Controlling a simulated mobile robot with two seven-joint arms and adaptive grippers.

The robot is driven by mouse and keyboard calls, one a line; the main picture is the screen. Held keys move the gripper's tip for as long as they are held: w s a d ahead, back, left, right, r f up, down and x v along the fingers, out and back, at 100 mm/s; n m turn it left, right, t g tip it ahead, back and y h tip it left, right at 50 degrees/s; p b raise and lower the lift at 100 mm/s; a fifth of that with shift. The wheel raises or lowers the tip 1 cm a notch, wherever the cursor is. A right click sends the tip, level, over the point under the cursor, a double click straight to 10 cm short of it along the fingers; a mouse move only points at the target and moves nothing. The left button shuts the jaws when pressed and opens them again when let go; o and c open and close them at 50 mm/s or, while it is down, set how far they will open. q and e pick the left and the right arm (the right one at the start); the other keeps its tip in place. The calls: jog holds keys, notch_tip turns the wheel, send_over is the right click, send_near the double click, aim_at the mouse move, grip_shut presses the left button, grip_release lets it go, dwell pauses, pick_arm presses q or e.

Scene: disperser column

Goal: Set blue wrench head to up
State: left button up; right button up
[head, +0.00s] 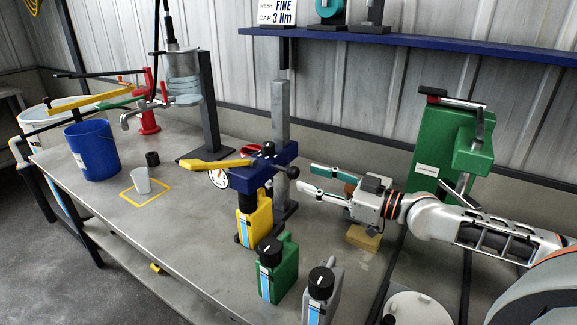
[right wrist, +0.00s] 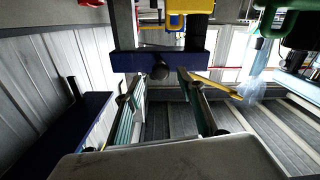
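The blue wrench head (head: 262,172) is mounted on a grey post, with a yellow handle (head: 215,164) pointing left, a round dial (head: 219,178) and a black knob (head: 292,172) on its right side. My right gripper (head: 306,177) is open just right of the head, its fingertips pointing at the knob. In the right wrist view the blue head (right wrist: 190,64) lies beyond the open fingers (right wrist: 157,85), and the knob (right wrist: 160,72) shows between them. Whether they touch it, I cannot tell. My left gripper is not in view.
A yellow can (head: 256,222) stands below the head, with a green can (head: 278,270) and a grey can (head: 321,297) nearer. A green machine (head: 440,150) stands behind my right arm. A blue bucket (head: 91,150) and grey cup (head: 141,181) sit left.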

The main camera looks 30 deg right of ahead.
aim_at(298, 174)
jog(key=shift+w+a+r, duration=0.2)
jog(key=shift+w+a, duration=0.05)
jog(key=shift+w, duration=0.1)
jog(key=p+x, duration=0.1)
jog(key=x, duration=0.4)
jog(key=shift+w+a+p, duration=0.2)
jog(key=shift+w+p, duration=0.15)
jog(key=shift+w+a+f, duration=0.15)
jog(key=shift+w+a, duration=0.15)
jog(key=shift+w, duration=0.05)
grip_shut()
